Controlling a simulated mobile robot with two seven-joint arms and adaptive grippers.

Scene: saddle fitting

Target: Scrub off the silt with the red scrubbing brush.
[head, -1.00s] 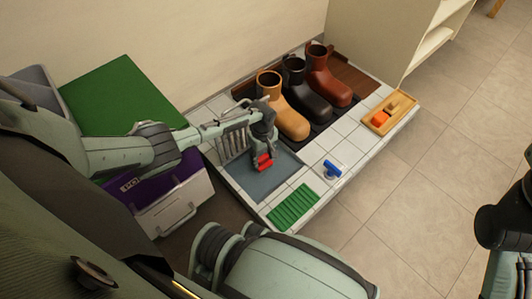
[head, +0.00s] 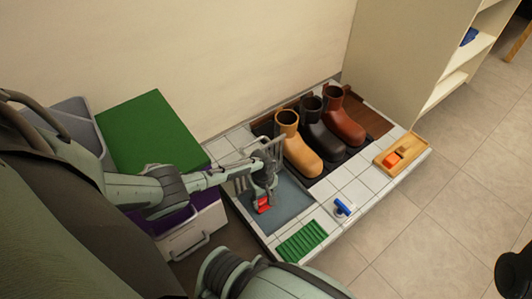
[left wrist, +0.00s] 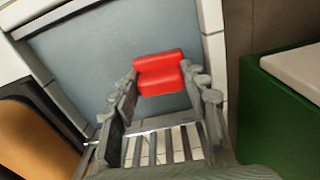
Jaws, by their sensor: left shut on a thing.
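My left gripper (head: 264,194) is shut on the red scrubbing brush (head: 263,204). The brush is over the blue-grey panel (head: 292,201) set in the white tiled platform, near the panel's left side. In the left wrist view, the red brush (left wrist: 159,72) sits between the two grey fingers, with the panel (left wrist: 85,60) behind it. I cannot tell whether the brush touches the panel. I cannot make out distinct silt in either view. My right gripper cannot be identified.
A grey slatted rack (head: 241,178) stands close beside my left gripper. Tan (head: 298,150), black (head: 318,135) and brown boots (head: 343,120) stand behind. A green ribbed mat (head: 301,241), a blue-handled tool (head: 343,208) and a wooden tray (head: 383,164) lie on the platform.

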